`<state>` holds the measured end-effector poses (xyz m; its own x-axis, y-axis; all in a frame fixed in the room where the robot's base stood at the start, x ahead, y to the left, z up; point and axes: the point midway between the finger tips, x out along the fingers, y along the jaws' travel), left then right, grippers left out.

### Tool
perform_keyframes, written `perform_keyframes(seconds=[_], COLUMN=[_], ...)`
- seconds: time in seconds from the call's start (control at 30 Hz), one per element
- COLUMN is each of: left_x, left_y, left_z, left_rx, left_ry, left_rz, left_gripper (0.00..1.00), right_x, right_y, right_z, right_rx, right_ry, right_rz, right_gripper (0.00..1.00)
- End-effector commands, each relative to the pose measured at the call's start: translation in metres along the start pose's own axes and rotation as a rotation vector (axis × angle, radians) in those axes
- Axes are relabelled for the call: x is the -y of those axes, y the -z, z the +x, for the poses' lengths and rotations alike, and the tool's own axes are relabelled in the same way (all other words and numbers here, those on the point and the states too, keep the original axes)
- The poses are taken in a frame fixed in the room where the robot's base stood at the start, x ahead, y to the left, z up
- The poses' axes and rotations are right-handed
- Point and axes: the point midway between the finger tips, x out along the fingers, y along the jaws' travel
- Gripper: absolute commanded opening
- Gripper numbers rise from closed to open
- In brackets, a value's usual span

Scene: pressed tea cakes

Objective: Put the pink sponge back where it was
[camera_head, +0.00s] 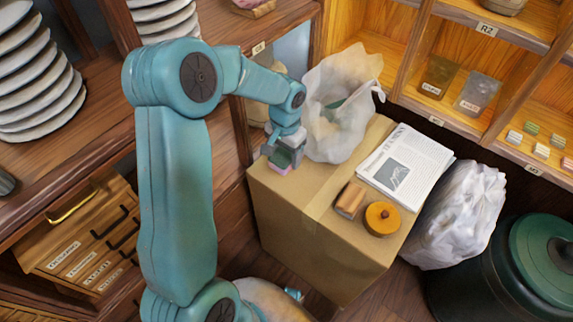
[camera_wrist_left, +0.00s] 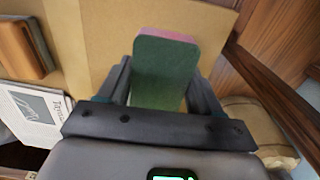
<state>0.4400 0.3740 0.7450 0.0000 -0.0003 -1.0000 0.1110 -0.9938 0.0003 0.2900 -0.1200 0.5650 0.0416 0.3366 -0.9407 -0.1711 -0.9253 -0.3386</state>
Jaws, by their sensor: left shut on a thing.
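The pink sponge (camera_head: 279,168) has a dark green side. My left gripper (camera_head: 284,152) is shut on it, over the near-left part of the cardboard box's top (camera_head: 315,205). The gripper hides much of the sponge in the head view. In the left wrist view, the sponge (camera_wrist_left: 165,75) stands between the two dark fingers (camera_wrist_left: 160,88), green face toward the camera and a pink edge at the top. I cannot tell whether the sponge touches the box. My right gripper is not in view.
The box also bears a white plastic bag (camera_head: 338,110), a newspaper (camera_head: 405,162), a wooden block (camera_head: 350,200) and a round orange-brown lidded item (camera_head: 382,218). Wooden shelves (camera_head: 490,60) stand behind, a green-lidded bin (camera_head: 545,255) at the right. The box's front top is clear.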

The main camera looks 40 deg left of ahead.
Motion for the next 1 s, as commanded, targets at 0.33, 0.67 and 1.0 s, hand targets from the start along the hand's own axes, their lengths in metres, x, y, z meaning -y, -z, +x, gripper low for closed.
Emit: perform_keyframes(seconds=[0.33, 0.67, 1.0], left_x=[-0.001, -0.001, -0.001], left_y=[0.002, 0.003, 0.003], left_z=[0.043, 0.049, 0.051], left_rx=[0.003, 0.000, 0.000], left_ry=[0.000, 0.000, 0.000], left_rz=[0.000, 0.000, 0.000], left_gripper=[0.36, 0.36, 0.90], right_x=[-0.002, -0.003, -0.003], right_y=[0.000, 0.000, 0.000], right_z=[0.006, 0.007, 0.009], right_rx=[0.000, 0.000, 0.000], right_ry=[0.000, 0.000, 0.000], right_rz=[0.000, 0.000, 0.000], right_gripper=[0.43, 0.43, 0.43])
